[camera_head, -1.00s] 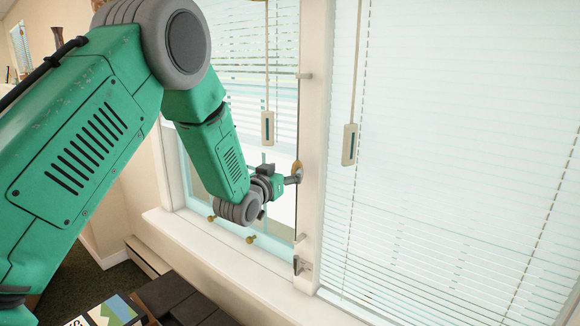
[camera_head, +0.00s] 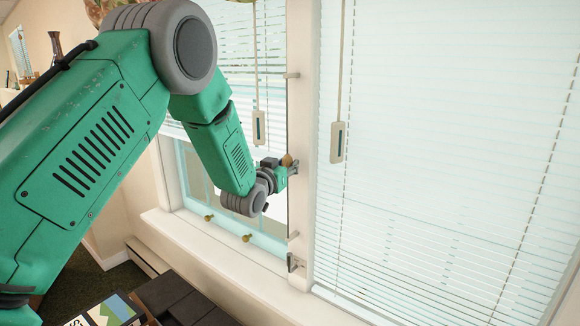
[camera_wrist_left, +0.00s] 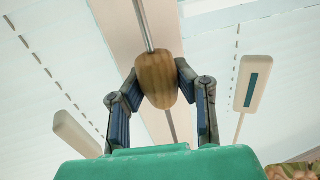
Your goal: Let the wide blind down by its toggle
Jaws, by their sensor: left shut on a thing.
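The wide blind (camera_head: 440,170) hangs over the right-hand window in the head view. Its slats reach down close to the sill. A brown wooden toggle (camera_wrist_left: 157,80) hangs on a thin cord or rod in the left wrist view. In the head view the toggle (camera_head: 287,160) shows small in front of the post between the windows. My left gripper (camera_head: 290,168) is shut on it, one finger on each side in the wrist view. The fingertips partly cover its sides. My right gripper is in neither view.
A narrower blind (camera_head: 235,50) hangs on the left window. Two pale, slotted pulls (camera_head: 258,128) and (camera_head: 338,142) hang beside the toggle. A metal cleat (camera_head: 295,262) sits low on the post. The sill (camera_head: 225,245) is clear; dark boxes (camera_head: 175,298) stand below.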

